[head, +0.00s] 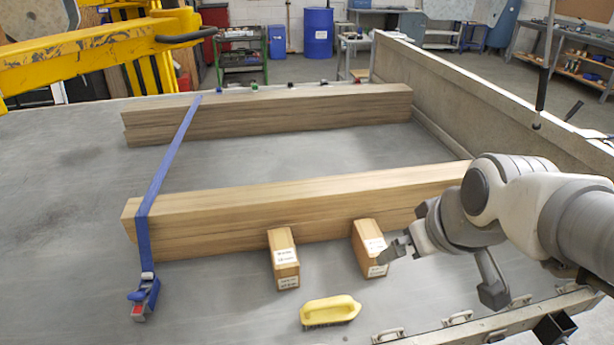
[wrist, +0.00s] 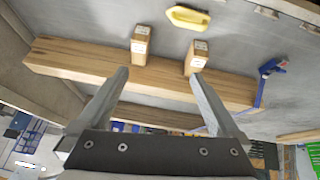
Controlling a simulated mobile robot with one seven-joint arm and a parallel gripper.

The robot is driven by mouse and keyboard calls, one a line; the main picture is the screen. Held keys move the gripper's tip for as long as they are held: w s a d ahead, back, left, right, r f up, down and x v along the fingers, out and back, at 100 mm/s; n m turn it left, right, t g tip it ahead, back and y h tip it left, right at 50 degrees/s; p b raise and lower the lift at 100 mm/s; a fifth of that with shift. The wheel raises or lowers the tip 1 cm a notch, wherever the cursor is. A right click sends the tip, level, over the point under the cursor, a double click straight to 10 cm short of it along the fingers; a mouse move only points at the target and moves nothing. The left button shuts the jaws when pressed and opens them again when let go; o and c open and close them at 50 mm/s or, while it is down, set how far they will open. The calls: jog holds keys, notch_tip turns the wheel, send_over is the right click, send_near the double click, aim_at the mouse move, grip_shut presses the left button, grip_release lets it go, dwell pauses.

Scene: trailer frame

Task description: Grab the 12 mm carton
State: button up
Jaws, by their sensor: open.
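Two small brown cartons with white labels stand on the grey bed in front of the near timber beam, the left one (head: 283,258) and the right one (head: 366,240). The label print is too small to tell which is the 12 mm carton. In the wrist view the picture is turned round: the head view's right carton (wrist: 140,44) is at left and its left carton (wrist: 196,57) at right. My gripper (head: 392,250) is open and empty, by the right edge of the right carton in the head view; whether it touches is unclear. Its fingers (wrist: 158,76) show spread apart in the wrist view.
A yellow-handled brush (head: 330,311) lies in front of the cartons. The near beam (head: 200,222) runs behind them, with a blue strap (head: 163,170) at its left end. A side wall (head: 470,90) stands at right.

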jog(key=w+a+f+n+b, duration=0.2)
jog(key=w+f+n, duration=0.25)
jog(key=f, duration=0.25)
jog(key=w+a+f+n+b, duration=0.1)
jog(key=w+a+f+n, duration=0.25)
jog(key=w+f, duration=0.25)
jog(key=n+t+y+b, duration=0.3)
jog(key=n+t+b, duration=0.45)
jog(key=n, duration=1.95)
send_near(283, 251)
jog(key=shift+g, duration=0.25)
jog(key=w, duration=0.1)
jog(key=w+f, duration=0.1)
jog(key=w, duration=0.2)
jog(key=shift+f, duration=0.3)
jog(key=shift+s+a, duration=0.15)
jog(key=shift+a, duration=0.2)
jog(key=shift+r+b+x, duration=0.1)
jog(key=shift+b+x, duration=0.4)
jog(key=shift+x, duration=1.4)
jog(key=shift+r+b+x, duration=0.15)
jog(key=shift+b+x, duration=0.35)
jog(key=shift+x, duration=1.4)
jog(key=shift+a, duration=0.15)
